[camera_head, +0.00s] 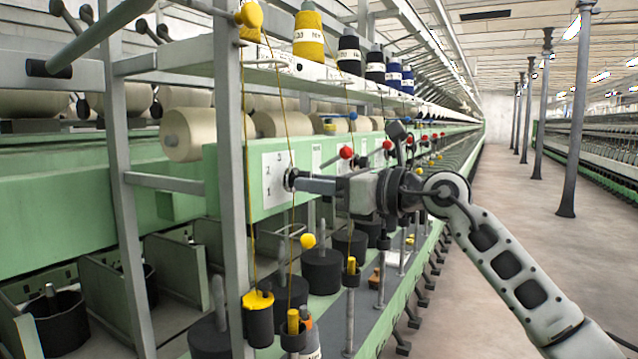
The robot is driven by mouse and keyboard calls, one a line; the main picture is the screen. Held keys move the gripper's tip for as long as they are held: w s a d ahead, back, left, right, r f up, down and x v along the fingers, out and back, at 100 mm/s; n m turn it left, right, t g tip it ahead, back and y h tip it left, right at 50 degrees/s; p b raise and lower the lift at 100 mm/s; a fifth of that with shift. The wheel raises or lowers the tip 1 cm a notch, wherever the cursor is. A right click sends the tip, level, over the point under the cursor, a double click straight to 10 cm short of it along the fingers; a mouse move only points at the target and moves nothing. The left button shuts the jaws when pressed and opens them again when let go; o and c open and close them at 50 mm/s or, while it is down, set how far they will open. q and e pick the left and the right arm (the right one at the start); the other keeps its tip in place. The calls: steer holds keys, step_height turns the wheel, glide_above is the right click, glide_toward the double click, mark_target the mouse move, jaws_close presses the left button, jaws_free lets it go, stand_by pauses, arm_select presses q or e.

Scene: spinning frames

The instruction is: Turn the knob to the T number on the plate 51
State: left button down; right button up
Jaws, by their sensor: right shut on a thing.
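A white number plate (269,196) with the digits 1, 2 and 3 is on the green panel of the spinning frame. A small dark knob (288,180) sits at the right part of this plate. My right gripper (296,183) is shut on the knob, its fingers reaching in from the right. The fingers hide part of the knob and the plate's right side, so the knob's pointing direction cannot be told. I cannot read a T or the number 51 on the plate. My left gripper is not in view.
Yellow and dark thread cones (308,36) stand on the shelf above. Dark spools (321,271) stand below. An open aisle (500,230) with columns lies at the right.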

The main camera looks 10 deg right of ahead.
arm_select(q)
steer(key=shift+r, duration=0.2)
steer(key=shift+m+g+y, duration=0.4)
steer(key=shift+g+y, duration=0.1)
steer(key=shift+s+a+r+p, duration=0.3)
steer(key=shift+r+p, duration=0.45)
steer(key=shift+p, duration=1.3)
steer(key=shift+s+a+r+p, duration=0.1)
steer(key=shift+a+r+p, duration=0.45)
steer(key=shift+p, duration=1.55)
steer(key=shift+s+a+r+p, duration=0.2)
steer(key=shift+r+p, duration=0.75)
steer(key=shift+p, duration=1.1)
arm_select(e)
steer(key=shift+r+m, duration=0.15)
steer(key=shift+m, duration=11.75)
steer(key=o, duration=1)
